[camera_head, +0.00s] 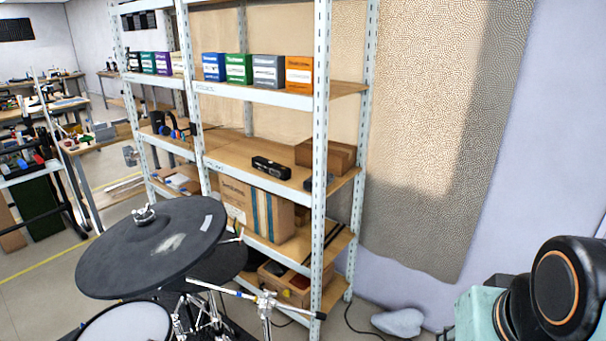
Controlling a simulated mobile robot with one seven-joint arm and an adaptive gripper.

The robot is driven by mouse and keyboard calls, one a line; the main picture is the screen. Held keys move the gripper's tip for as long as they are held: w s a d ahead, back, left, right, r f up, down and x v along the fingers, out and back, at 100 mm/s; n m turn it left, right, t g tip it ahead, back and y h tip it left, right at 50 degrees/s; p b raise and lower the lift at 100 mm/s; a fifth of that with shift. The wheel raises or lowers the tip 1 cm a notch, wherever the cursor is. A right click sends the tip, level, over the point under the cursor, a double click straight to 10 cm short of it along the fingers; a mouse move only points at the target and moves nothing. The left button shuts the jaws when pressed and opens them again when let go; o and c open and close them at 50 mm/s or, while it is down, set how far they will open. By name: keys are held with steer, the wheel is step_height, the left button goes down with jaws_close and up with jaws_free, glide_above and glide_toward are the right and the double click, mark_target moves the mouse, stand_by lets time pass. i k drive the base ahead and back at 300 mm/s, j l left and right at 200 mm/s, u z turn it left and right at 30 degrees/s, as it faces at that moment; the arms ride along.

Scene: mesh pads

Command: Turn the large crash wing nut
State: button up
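A large black crash cymbal pad (155,245) stands at the lower left, slightly tilted, with a light worn patch on its surface. The silver wing nut (145,213) sits on top of the pad near its far side. It is small in view, so I cannot tell how its wings are turned. My gripper is not in view. Part of my own arm shows at the lower right, well apart from the pad.
A white-headed drum pad (128,325) and a second dark pad (220,262) sit below the crash pad. Chrome stand hardware (265,300) reaches right. A metal shelf rack (321,150) stands close behind. A pale stone-like object (398,322) lies on the floor at right.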

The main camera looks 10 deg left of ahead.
mark_target(146, 217)
steer(key=i+l+z, duration=0.25)
steer(key=i, duration=0.2)
steer(key=i+l+z, duration=0.1)
steer(key=i+z, duration=0.15)
steer(key=i, duration=0.2)
steer(key=i+u, duration=0.2)
steer(key=u, duration=0.2)
steer(key=i+u, duration=0.15)
steer(key=u, duration=0.2)
steer(key=i+l+u, duration=0.15)
steer(key=u, duration=0.25)
steer(key=i+u, duration=0.1)
steer(key=u, duration=0.4)
steer(key=i+u, duration=0.1)
steer(key=u, duration=0.4)
steer(key=i+l+u, duration=0.1)
steer(key=u, duration=0.35)
steer(key=l+u, duration=0.15)
steer(key=u, duration=0.35)
steer(key=i+l+u, duration=0.1)
steer(key=u, duration=0.4)
steer(key=i+l+u, duration=0.1)
steer(key=u, duration=0.25)
steer(key=l+u, duration=0.45)
steer(key=u, duration=0.2)
steer(key=i, duration=0.05)
